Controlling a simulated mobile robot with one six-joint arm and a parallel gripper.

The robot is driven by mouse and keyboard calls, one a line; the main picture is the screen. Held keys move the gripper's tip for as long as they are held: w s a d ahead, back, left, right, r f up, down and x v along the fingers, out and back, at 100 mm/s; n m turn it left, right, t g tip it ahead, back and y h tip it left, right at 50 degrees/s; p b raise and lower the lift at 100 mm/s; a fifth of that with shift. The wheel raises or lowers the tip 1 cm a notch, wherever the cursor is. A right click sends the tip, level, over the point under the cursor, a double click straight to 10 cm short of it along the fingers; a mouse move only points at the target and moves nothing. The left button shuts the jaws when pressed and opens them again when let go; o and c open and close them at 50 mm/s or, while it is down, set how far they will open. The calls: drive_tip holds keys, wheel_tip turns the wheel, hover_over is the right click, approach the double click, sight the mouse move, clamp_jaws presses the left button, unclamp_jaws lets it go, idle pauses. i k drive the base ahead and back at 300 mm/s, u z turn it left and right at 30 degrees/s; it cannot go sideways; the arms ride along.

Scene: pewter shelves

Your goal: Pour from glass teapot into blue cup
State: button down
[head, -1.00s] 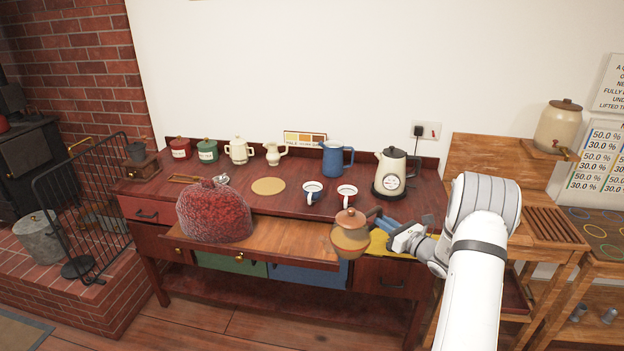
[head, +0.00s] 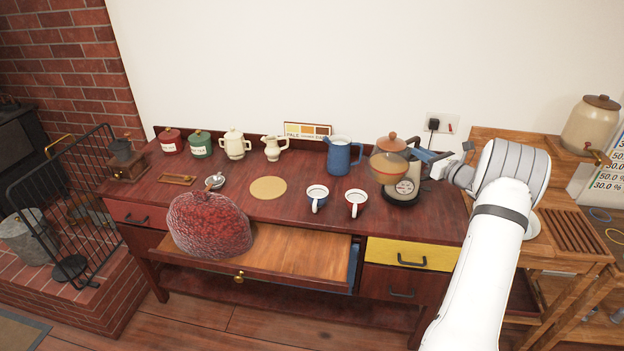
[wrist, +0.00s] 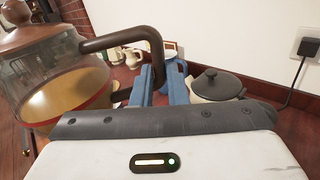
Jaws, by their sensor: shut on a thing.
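The glass teapot (head: 387,163), with a copper-brown lid and amber liquid inside, is held upright in the air in front of the kettle. My gripper (head: 428,157) is shut on its brown handle, which also shows in the wrist view (wrist: 128,41) between the blue fingers (wrist: 158,85). The teapot's spout is not clear in either view.
The cream kettle (head: 403,188) stands partly hidden behind the teapot. A blue jug (head: 340,158) is behind the cups. A round cork mat (head: 268,188) lies left of them. A red tea cosy (head: 209,224) sits on the pulled-out board (head: 300,250).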

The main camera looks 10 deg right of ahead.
sight(317, 195)
drive_tip(key=i, duration=0.85)
